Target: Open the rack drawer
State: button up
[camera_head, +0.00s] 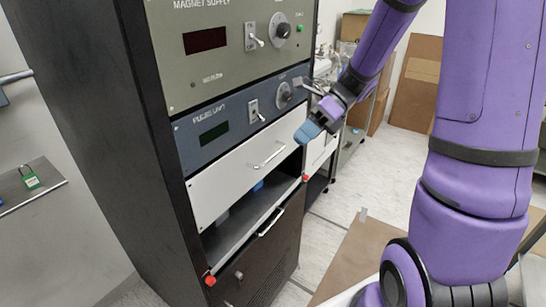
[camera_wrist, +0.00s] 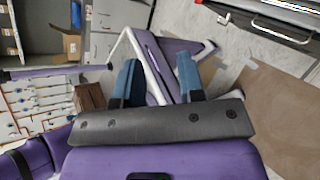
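The dark equipment rack (camera_head: 90,120) stands at the left and centre of the head view. Its white drawer front (camera_head: 225,185) carries a silver bar handle (camera_head: 268,156) and sits below the blue-grey instrument panel. My gripper (camera_head: 308,131) hangs in the air right of this handle and somewhat above it, apart from it. In the wrist view my gripper (camera_wrist: 158,68) has its two blue fingers spread with nothing between them. A dark front with a bar handle (camera_wrist: 268,27) shows at that view's upper right.
Below the white front is an open bay with a grey shelf (camera_head: 240,240) and red knobs at its front corners. A dark lower front (camera_head: 255,265) has its own handle (camera_head: 270,223). Cardboard (camera_head: 365,250) lies on the floor at right. A side shelf holds a green padlock (camera_head: 30,177).

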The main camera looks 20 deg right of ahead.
aim_at(275, 156)
jog(key=w+d+f+m+t+y, duration=0.6)
jog(key=f+m, duration=0.4)
jog(key=m, duration=0.4)
jog(key=shift+g+h, duration=0.4)
jog(key=shift+h, duration=0.3)
jog(key=x, duration=0.6)
jog(key=w+x, duration=0.1)
jog(key=x, duration=0.3)
jog(key=shift+w+d, duration=0.15)
jog(key=shift+d, duration=0.05)
grip_shut()
